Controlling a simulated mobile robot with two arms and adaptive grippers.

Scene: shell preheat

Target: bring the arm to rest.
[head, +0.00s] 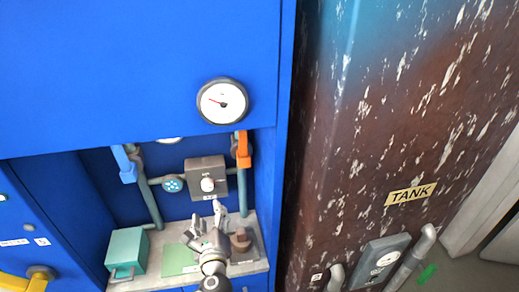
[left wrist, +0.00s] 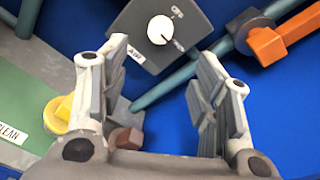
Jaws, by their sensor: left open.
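My left gripper (head: 208,226) is above the grey shelf (head: 156,280) in the blue cabinet recess. It is open and empty. In the left wrist view its two fingers (left wrist: 163,52) stand wide apart, with nothing between them. Beyond them is a grey control box (left wrist: 160,28) with a white knob, which also shows in the head view (head: 208,177). My right gripper is in neither view.
An orange valve handle (head: 243,150) and a blue handle (head: 124,164) flank the recess. A teal box (head: 127,252), a green mat (head: 180,262) and a brown block (head: 241,242) are on the shelf. A rusty tank (head: 390,110) stands right.

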